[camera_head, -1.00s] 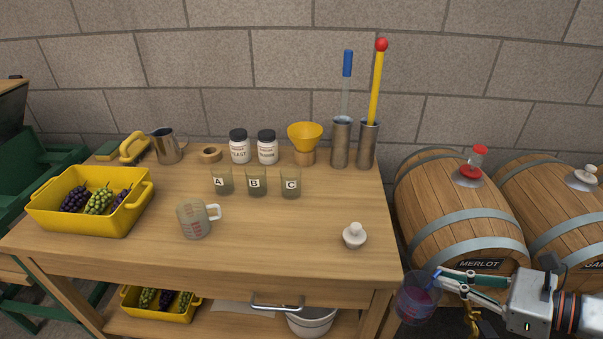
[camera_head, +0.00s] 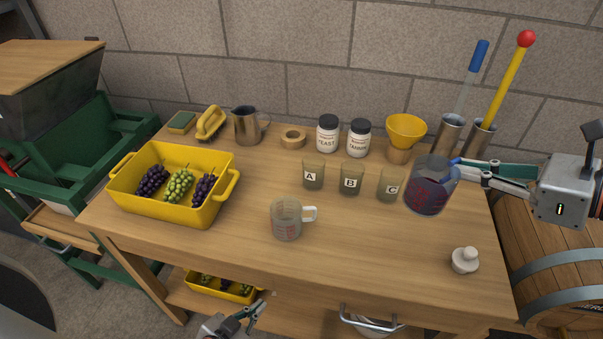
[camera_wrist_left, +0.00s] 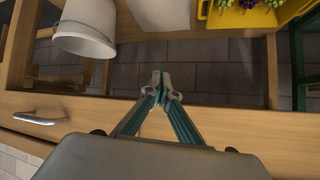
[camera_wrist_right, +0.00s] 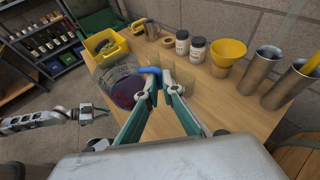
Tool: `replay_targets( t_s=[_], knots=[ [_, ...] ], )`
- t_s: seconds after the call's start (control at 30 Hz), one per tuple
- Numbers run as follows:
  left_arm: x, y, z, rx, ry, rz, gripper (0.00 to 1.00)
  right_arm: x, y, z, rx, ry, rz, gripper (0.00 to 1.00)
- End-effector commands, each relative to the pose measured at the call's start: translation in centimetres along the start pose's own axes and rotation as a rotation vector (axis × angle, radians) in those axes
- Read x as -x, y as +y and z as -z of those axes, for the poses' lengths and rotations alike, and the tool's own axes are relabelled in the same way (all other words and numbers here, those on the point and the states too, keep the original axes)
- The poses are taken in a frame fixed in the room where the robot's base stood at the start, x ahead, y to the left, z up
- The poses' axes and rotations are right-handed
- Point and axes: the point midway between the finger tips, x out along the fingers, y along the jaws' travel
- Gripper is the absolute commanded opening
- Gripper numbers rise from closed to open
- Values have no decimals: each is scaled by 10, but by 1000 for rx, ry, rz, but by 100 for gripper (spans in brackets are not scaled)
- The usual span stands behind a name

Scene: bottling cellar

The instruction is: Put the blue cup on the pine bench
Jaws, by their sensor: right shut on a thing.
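The blue cup (camera_head: 424,192) is a clear jug with a blue handle and dark red liquid inside. My right gripper (camera_head: 457,168) is shut on its handle, and the cup hangs roughly upright. It also shows in the right wrist view (camera_wrist_right: 122,82), with the fingers on the blue handle. In the head view it appears over the right part of the pine bench (camera_head: 355,245), beside glass C; it looks raised. My left gripper (camera_head: 248,318) is low in front of the bench, its fingertips together and empty in the left wrist view (camera_wrist_left: 160,78).
Glasses A (camera_head: 313,175), B (camera_head: 351,180) and C (camera_head: 391,185) stand in a row. A measuring cup (camera_head: 286,222), a white stopper (camera_head: 465,261), a yellow grape crate (camera_head: 150,206) and a yellow funnel (camera_head: 406,130) are on the bench. The front middle-right is clear.

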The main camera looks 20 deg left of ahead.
Motion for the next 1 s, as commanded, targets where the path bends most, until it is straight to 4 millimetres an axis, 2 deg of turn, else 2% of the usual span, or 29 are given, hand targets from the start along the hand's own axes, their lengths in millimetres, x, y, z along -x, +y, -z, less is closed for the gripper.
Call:
replay_targets(
  t_s=[0.03,0.2,0.43,1.0],
  knots=[
    [0,0,1,0,1,0,0,1,0,-6,3,1,2,0],
    [1,0,2,1,1,0,0,0,0,-12,1,5,4,0],
    [0,2,1,4,1,-2,0,-3,0,-3,-2,5,2,0],
    [-3,4,-8,5,-6,-3,0,-52,3,116,-5,4,3,0]
  ],
)
